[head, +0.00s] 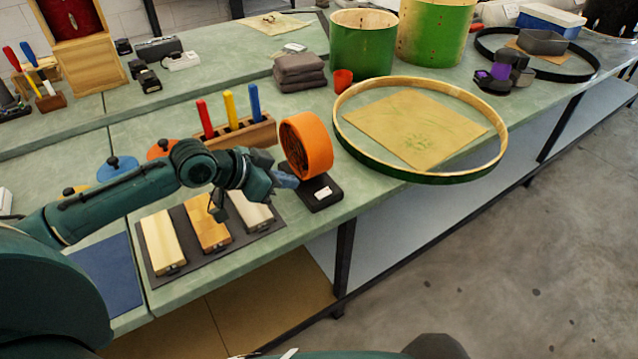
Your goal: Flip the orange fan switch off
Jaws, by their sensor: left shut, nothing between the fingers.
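The orange fan (315,142) stands upright on a dark base (328,202) near the front edge of the bench. A small white patch (323,192) shows on the top of the base; I cannot tell whether it is the switch or a label. My left gripper (287,180) is shut and empty, just left of the fan's lower rim and the base. It covers part of the base's left side, and I cannot tell whether it touches. The switch's position is not clear. My right gripper is out of the picture.
A wooden block with red, yellow and blue handles (229,132) stands behind my left wrist. A dark mat with wooden blocks (160,240) lies below the arm. A large wooden hoop (499,150) overhangs the front edge right of the fan. Green drum shells (362,47) stand behind.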

